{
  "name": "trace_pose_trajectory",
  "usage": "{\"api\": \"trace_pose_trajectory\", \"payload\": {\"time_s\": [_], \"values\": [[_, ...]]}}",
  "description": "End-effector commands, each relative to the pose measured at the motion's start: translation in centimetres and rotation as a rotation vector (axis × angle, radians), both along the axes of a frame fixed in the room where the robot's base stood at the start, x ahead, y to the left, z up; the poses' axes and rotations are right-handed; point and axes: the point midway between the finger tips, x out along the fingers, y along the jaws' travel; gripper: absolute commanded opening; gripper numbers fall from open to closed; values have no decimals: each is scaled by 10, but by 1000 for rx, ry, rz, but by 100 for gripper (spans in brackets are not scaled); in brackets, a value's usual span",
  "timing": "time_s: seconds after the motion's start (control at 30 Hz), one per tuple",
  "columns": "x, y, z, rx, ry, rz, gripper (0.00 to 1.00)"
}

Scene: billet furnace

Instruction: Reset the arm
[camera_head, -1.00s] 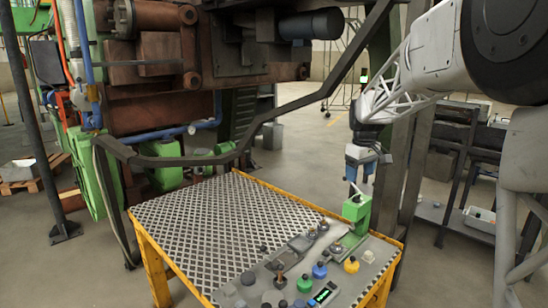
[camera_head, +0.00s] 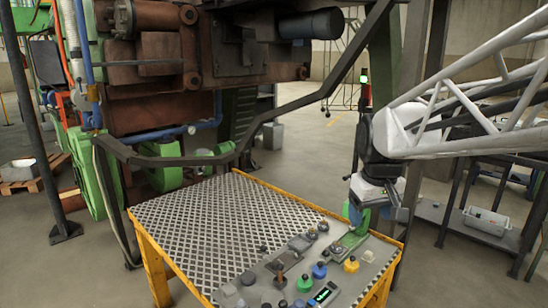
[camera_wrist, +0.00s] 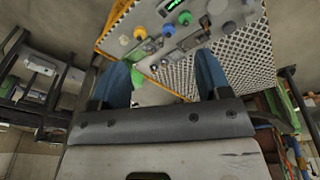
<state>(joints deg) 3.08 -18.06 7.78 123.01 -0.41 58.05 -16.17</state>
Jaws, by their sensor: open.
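My gripper (camera_head: 378,212) hangs at the right edge of the control table, beside the green box (camera_head: 356,217) on the panel, and partly covers it. In the wrist view its two blue fingers (camera_wrist: 163,80) stand wide apart with nothing between them. The control panel (camera_head: 300,262) lies along the front right side of the table and carries several coloured knobs, levers and a small lit display (camera_head: 324,292). I cannot tell from the head view whether the gripper touches the green box.
The yellow-edged table (camera_head: 215,215) has a bare diamond-plate top. A dark bent rail (camera_head: 290,108) crosses behind it, in front of rusty machinery (camera_head: 160,60). A dark post stands just behind my arm. A shelf (camera_head: 460,222) with a grey bin (camera_head: 487,222) is at the right.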

Motion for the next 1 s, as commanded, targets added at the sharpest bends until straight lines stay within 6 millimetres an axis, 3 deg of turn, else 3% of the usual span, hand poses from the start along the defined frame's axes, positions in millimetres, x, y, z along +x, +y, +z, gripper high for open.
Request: {"api": "trace_pose_trajectory", "payload": {"time_s": [0.1,0.6,0.8,1.0], "values": [[-34,5,-6,6,-13,-34,70],[-161,20,-50,37,-57,-183,70],[-196,23,-68,48,-70,-226,70],[-209,24,-76,54,-74,-246,70]]}}
